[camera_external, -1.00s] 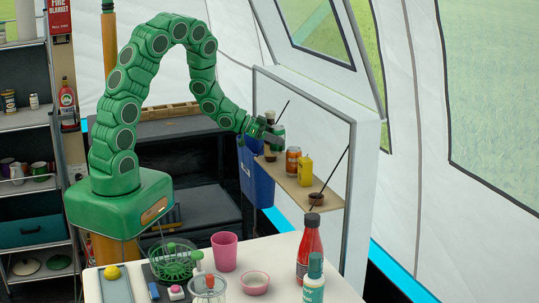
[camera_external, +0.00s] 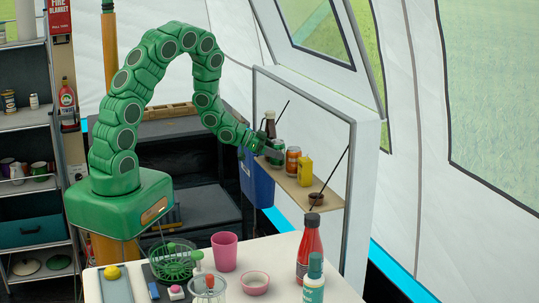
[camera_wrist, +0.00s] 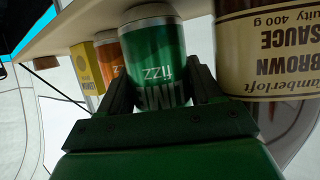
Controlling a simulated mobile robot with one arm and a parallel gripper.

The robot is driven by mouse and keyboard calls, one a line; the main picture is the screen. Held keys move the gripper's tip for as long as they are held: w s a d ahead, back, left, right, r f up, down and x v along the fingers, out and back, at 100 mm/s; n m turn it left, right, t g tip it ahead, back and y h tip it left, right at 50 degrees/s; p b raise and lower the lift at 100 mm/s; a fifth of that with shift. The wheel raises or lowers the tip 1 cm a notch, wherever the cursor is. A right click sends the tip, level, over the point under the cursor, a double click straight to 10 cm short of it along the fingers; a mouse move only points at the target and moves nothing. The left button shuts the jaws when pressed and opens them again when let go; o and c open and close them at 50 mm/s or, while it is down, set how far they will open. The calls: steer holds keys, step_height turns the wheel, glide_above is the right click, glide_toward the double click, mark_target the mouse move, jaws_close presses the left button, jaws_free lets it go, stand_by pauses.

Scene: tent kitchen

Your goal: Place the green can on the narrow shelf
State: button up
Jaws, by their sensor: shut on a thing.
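The green can (camera_external: 278,153), labelled lime fizz, is upright at the far end of the narrow shelf (camera_external: 328,202), between a dark bottle and an orange can. My gripper (camera_external: 274,152) reaches it from the left and is shut on it. In the wrist view, which is upside down, my gripper's fingers (camera_wrist: 160,92) press on both sides of the green can (camera_wrist: 155,55). The can's base is at the shelf board (camera_wrist: 85,22) and appears to touch it or nearly so.
A brown sauce bottle (camera_wrist: 270,50) stands close beside the can. On the other side are the orange can (camera_external: 292,160), a yellow carton (camera_external: 305,171) and a small brown bowl (camera_external: 316,199). A thin dark stay (camera_external: 335,172) slants at the shelf's near end.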

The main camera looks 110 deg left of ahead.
steer(key=shift+f, duration=0.15)
steer(key=o, duration=0.7)
steer(key=shift+s+r, duration=0.1)
steer(key=shift+r, duration=0.15)
steer(key=shift+v, duration=3.65)
